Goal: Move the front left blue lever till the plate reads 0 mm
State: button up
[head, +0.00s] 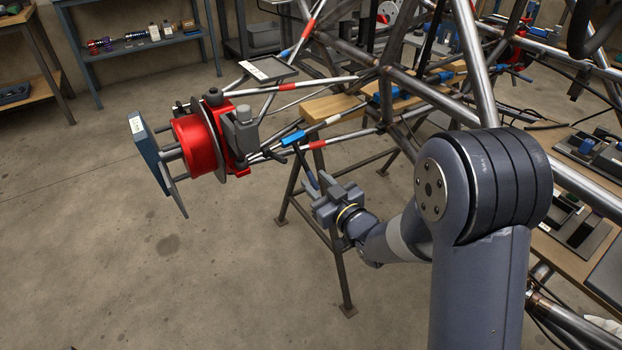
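A blue sleeve (292,138) sits on a front left chassis tube, left of the middle of the head view. A dark plate with a white label (262,71) is above the red hub, and a blue plate with a small white label (149,154) is at the hub's left. Neither label is readable from here.
The red hub with a grey disc (194,143) is left of my gripper. Red-and-white banded tubes (316,145) run close above it. A dark metal stand with a wooden top (330,107) is behind and below. The floor at the left front is clear.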

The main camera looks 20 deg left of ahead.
aim_at(302, 163)
jog(key=shift+x, duration=1.45)
grip_shut()
